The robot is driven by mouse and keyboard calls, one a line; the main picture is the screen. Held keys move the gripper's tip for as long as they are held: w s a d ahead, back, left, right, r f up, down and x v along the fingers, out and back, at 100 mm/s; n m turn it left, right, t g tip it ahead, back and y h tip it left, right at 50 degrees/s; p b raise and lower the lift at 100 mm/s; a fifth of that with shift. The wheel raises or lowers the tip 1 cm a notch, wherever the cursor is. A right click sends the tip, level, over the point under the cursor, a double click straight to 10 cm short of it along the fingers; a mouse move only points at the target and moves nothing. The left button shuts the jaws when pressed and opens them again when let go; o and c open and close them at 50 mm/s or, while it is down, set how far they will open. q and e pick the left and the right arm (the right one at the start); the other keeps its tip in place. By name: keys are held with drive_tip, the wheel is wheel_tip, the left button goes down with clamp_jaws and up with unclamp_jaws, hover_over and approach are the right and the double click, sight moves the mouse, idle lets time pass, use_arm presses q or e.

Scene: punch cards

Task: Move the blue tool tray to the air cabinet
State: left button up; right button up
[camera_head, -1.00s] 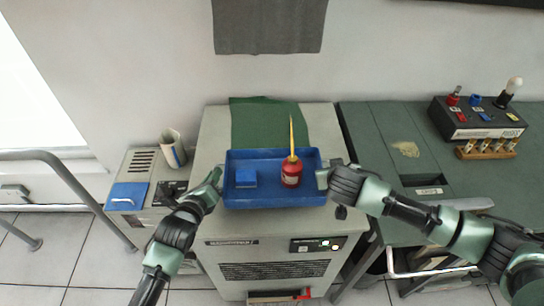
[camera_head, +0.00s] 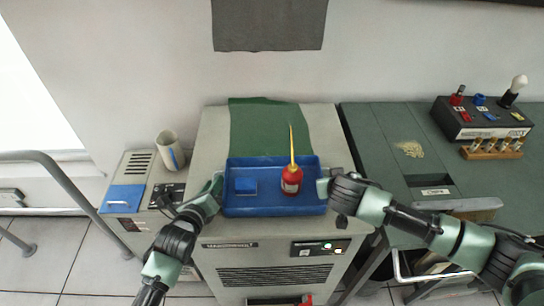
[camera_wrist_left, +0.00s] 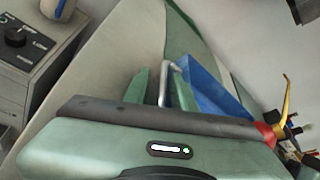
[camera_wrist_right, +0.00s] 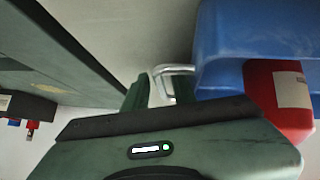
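The blue tool tray (camera_head: 272,209) is over the top of a grey vented cabinet (camera_head: 213,150); I cannot tell whether it touches the top. In it are a small blue block (camera_head: 246,186) and a red oil can (camera_head: 292,181) with an upright yellow spout. My left gripper (camera_head: 217,186) is at the tray's left end, its fingers around a metal handle (camera_wrist_left: 166,75). My right gripper (camera_head: 323,188) is at the right end, its fingers around the other handle (camera_wrist_right: 172,70). I cannot tell from any label which unit is the air cabinet.
A green cloth (camera_head: 268,128) lies behind the tray. On the left, a lower unit (camera_head: 136,165) holds a cup (camera_head: 169,150) and a blue plate (camera_head: 122,198). On the right, a green bench (camera_head: 385,130) carries a black switch box (camera_head: 480,118) and a wooden rack (camera_head: 490,149).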

use_arm(q)
drive_tip(key=shift+s+d+r, duration=0.1)
drive_tip(key=shift+d+r, duration=0.05)
use_arm(e)
drive_tip(key=shift+a, duration=0.15)
use_arm(q)
drive_tip(key=v, duration=1.1)
drive_tip(key=shift+s+a, duration=0.2)
drive_tip(key=shift+s, duration=0.1)
use_arm(e)
drive_tip(key=shift+r, duration=0.1)
use_arm(q)
drive_tip(key=shift+s, duration=0.1)
use_arm(e)
drive_tip(key=v, duration=1.2)
drive_tip(key=shift+s, duration=0.15)
